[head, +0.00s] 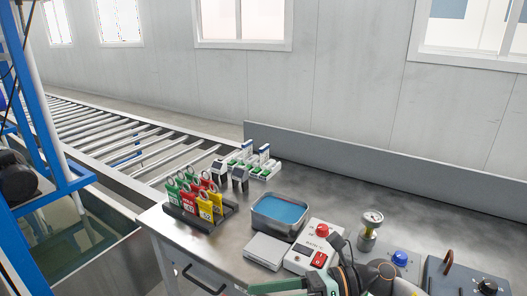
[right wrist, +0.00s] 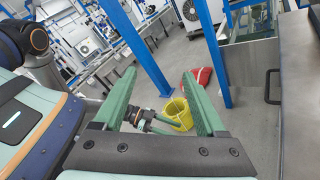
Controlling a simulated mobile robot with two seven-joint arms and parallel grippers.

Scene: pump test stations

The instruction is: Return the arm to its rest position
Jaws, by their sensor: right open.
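My right gripper (right wrist: 158,75) is open and empty in the right wrist view, its two green fingers wide apart over the floor. In the head view one green finger of the right gripper (head: 272,286) shows at the bottom edge, pointing left, in front of the workbench (head: 385,193). The rest of that hand is partly cut off by the frame. Between the right fingers, further off, a small dark joint with green parts appears to be my left gripper (right wrist: 158,122); it is too small to tell its state. It does not show in the head view.
The bench holds a rack of coloured tags (head: 200,205), a metal tray with blue contents (head: 280,212), a control box with red buttons (head: 312,250) and a gauge (head: 371,220). A blue post (right wrist: 140,50), yellow bucket (right wrist: 176,112) and red object (right wrist: 198,80) stand beyond my right fingers.

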